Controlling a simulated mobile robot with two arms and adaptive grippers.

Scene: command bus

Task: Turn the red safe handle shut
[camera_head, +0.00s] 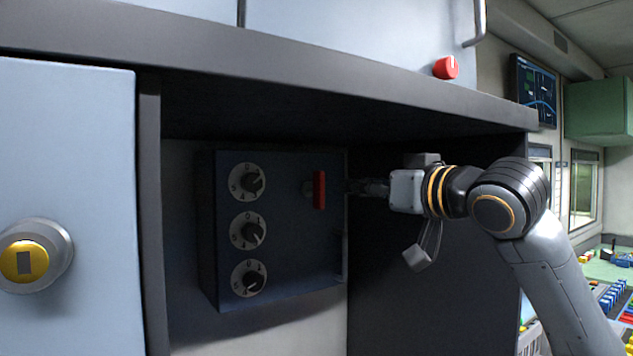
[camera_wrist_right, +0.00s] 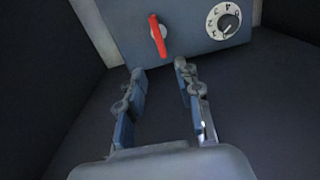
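The red safe handle (camera_head: 319,190) stands upright on the right side of the dark blue safe door (camera_head: 290,240), inside the cabinet recess. It also shows in the right wrist view (camera_wrist_right: 158,36), slightly tilted there and beyond the fingertips. My right gripper (camera_head: 352,187) is just right of the handle in the head view. In the right wrist view its two fingers (camera_wrist_right: 158,72) are apart with nothing between them, and the handle is ahead of the gap, apart from them. My left gripper is not in view.
Several dials, one of them the top dial (camera_head: 248,182), line the safe's left side. The grey shelf edge (camera_head: 300,72) overhangs the recess, and a cabinet side wall (camera_head: 430,290) stands right of the safe. A red knob (camera_head: 445,68) sits above.

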